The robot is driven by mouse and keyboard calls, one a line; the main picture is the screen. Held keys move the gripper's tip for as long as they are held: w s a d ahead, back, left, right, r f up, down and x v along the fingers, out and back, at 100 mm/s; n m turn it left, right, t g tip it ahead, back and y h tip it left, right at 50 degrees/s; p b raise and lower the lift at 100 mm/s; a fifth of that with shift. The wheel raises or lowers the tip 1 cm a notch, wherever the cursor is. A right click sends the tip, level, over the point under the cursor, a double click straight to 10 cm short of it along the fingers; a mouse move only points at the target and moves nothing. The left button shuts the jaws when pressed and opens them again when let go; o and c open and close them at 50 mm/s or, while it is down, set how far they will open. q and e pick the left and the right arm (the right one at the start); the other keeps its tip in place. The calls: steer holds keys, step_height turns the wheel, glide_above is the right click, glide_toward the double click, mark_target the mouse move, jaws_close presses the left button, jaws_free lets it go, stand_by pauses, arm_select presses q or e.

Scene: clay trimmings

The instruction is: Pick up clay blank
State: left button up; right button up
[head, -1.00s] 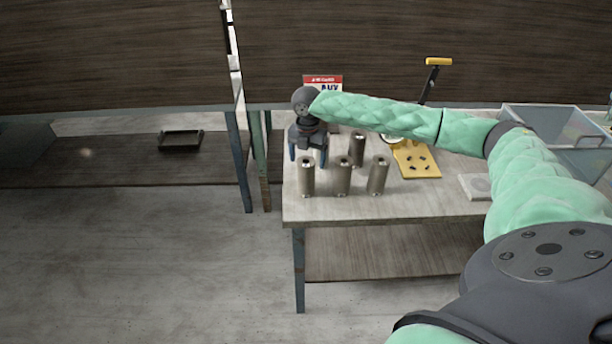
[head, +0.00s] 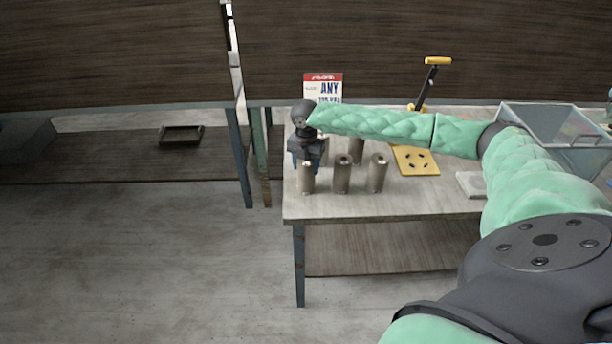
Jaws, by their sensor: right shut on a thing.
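Several grey-brown upright cylinders, which look like the clay blanks, stand at the left end of the table. My right gripper (head: 306,165) points down at the front-left clay blank (head: 307,182) and is shut on it, with the fingers around its upper part. The blank is upright and I see no gap between it and the table. Two more blanks stand to its right in the front row, a middle one (head: 342,176) and a right one (head: 377,174). Another blank (head: 356,149) stands behind them, and the arm partly covers that area. My left gripper is not in view.
A yellow plate (head: 416,160) and a yellow-handled tool (head: 432,80) are right of the blanks. A red-and-white sign (head: 323,86) stands at the back. The table's (head: 400,206) front strip is clear.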

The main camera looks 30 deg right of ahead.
steer(key=shift+c, duration=0.8)
steer(key=shift+r, duration=0.15)
